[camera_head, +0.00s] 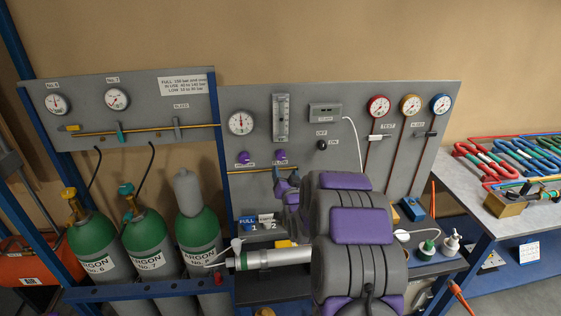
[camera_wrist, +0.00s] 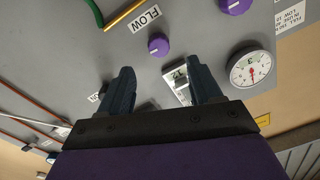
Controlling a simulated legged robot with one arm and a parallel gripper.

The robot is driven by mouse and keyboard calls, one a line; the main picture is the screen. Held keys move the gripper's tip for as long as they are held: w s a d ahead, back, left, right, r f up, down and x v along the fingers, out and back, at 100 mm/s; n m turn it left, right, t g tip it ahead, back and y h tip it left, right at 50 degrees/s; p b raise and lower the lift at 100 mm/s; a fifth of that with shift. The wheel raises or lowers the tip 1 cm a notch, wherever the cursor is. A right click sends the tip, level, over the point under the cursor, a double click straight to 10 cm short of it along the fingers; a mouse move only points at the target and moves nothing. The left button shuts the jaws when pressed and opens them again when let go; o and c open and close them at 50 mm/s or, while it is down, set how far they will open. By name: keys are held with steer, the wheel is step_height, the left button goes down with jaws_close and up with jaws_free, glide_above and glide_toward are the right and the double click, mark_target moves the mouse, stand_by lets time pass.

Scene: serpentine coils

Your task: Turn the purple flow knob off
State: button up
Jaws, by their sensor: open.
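A round purple knob (camera_wrist: 158,45) beside a FLOW label (camera_wrist: 146,18) is on the grey panel in the wrist view. It carries a pale mark on its face. It appears to be the right one of two purple knobs in the head view (camera_head: 280,155). The other purple knob (camera_wrist: 236,5) is cut by the top edge of the wrist view; it also shows in the head view (camera_head: 243,157). My gripper (camera_wrist: 163,80) is open, its two dark fingers apart with nothing held. The flow knob lies beyond the fingertips, apart from them. In the head view my arm mostly hides the gripper.
A dial gauge (camera_wrist: 252,70) is right of the fingers in the wrist view. A vertical flowmeter (camera_head: 281,118) and a black switch (camera_head: 322,145) are above and right of the knobs. Green argon cylinders (camera_head: 145,245) stand left. A bench with coloured coils (camera_head: 510,160) is right.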

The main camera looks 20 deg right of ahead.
mark_target(281, 159)
steer(key=x, duration=0.8)
steer(key=shift+s+d+f+b, duration=0.1)
steer(key=shift+d+f+b, duration=0.15)
steer(key=shift+b, duration=0.1)
steer(key=shift+w+r, duration=0.2)
steer(key=shift+w, duration=0.7)
steer(key=shift+d, duration=0.1)
steer(key=c, duration=1)
steer(key=shift+c, duration=0.2)
